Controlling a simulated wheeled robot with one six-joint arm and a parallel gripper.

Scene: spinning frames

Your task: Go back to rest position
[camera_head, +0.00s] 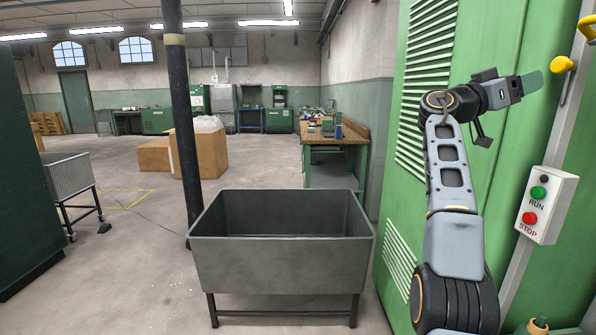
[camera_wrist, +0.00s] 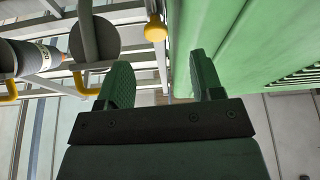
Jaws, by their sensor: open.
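My gripper (camera_head: 531,82) is at the end of my raised arm at the right of the head view, in front of the green machine cabinet (camera_head: 480,60). Its tip points right, near a yellow knob (camera_head: 562,64); whether they touch is unclear, but a gap shows in the wrist view. In the wrist view my gripper (camera_wrist: 163,85) has its two green fingers spread apart with nothing between them. The yellow knob (camera_wrist: 155,28) shows beyond the fingers there.
A control box (camera_head: 546,205) with a green RUN and a red STOP button is below my gripper. A grey metal bin (camera_head: 283,265) stands in front. A dark post (camera_head: 183,130) rises behind it. The wrist view shows a yarn cone (camera_wrist: 30,57) at left.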

